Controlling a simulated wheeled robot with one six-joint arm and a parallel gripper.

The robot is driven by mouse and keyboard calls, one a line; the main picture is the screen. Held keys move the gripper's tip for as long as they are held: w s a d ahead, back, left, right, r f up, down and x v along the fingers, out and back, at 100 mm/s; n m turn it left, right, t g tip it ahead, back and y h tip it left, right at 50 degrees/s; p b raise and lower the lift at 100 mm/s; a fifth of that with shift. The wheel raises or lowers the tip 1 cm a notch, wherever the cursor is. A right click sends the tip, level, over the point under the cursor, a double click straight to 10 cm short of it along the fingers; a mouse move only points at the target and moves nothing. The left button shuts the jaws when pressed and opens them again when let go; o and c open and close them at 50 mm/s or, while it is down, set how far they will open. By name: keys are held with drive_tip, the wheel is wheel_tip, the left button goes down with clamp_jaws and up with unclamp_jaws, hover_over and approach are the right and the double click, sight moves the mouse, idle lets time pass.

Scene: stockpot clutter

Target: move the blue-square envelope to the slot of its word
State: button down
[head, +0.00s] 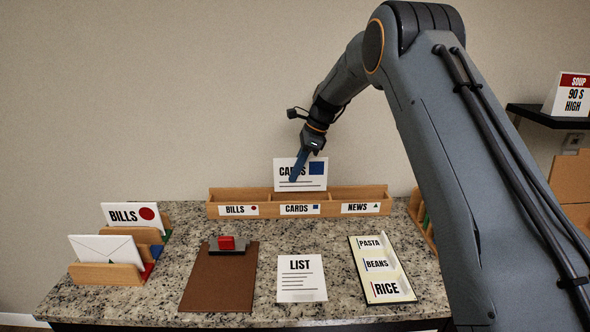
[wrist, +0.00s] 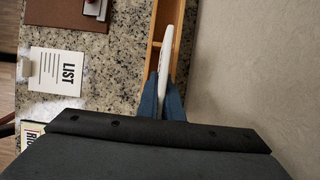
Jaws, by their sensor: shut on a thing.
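The blue-square envelope (head: 316,182), white with the word CARDS, stands upright over the middle of the wooden sorter (head: 230,196). My gripper (head: 298,170) is shut on the envelope from above and covers part of the word. In the wrist view the envelope (wrist: 169,50) shows edge-on between my blue fingers (wrist: 165,104), with the sorter (wrist: 151,52) beside it.
The BILLS slot (head: 238,210) lies left of the CARDS slot, and the NEWS slot (head: 360,208) lies right. A rack (head: 105,275) with a BILLS envelope (head: 130,214) and a face-down envelope (head: 105,250) stands left. A clipboard (head: 218,285), LIST sheet (head: 302,292) and pantry card (head: 382,270) lie in front.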

sight(295, 189)
drive_tip(key=shift+f+b, duration=0.95)
drive_tip(key=shift+f, duration=2.3)
drive_tip(key=c, duration=1.8)
unclamp_jaws()
drive_tip(key=shift+c, duration=0.2)
drive_tip(key=shift+r+p, duration=1.6)
drive_tip(key=shift+r, duration=1.95)
